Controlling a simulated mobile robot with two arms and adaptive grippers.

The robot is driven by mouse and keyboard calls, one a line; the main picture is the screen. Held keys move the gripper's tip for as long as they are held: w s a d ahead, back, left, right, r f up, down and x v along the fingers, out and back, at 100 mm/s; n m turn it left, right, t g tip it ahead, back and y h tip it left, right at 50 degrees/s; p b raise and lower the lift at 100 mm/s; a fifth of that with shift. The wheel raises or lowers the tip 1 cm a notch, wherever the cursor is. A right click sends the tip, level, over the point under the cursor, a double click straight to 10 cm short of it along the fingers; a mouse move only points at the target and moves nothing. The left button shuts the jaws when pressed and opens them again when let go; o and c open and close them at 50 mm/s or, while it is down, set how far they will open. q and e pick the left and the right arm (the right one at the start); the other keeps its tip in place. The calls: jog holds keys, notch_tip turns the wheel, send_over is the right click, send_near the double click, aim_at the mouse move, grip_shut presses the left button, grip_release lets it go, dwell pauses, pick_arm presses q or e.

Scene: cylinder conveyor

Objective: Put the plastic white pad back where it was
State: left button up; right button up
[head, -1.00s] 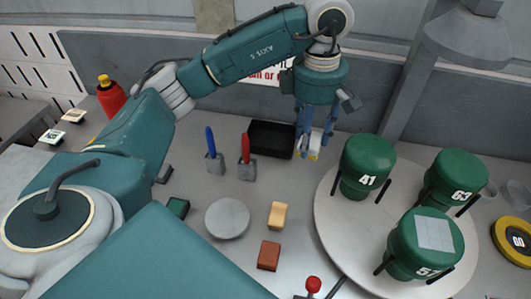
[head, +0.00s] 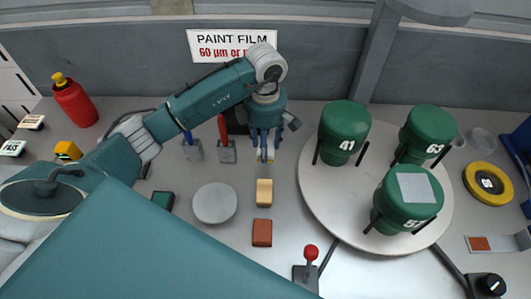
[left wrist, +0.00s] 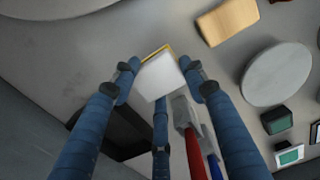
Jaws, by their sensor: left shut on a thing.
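My left gripper (head: 265,152) is shut on a small pad with a white face and a yellow edge. The pad shows clearly between the fingers in the left wrist view (left wrist: 160,74). In the head view the fingers hide most of it. The gripper hangs over the worktop, in front of the dark tray (head: 237,112) and behind the tan block (head: 264,193). The tray is partly hidden by the arm and tools. The pad's height above the worktop is hard to tell. My right gripper is not in view.
Red-handled (head: 227,150) and blue-handled (head: 192,150) tools stand in grey holders left of the gripper. A grey disc (head: 215,203) and red-brown block (head: 262,233) lie in front. Right is a round platform (head: 318,205) with green cylinders (head: 344,125). A red-knobbed lever (head: 311,252) stands near the front.

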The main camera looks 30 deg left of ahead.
pick_arm(q)
jog(key=shift+d+f, duration=0.1)
jog(key=shift+f, duration=0.6)
notch_tip(320, 180, down, 4)
jog(key=shift+r+p, duration=0.1)
jog(key=shift+p, duration=0.45)
jog(key=shift+f+b, duration=0.2)
jog(key=shift+b, duration=0.1)
jog(key=o, duration=1.3)
jog(key=shift+r, duration=0.1)
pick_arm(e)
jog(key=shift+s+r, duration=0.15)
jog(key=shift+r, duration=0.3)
pick_arm(q)
jog(key=shift+r, duration=0.1)
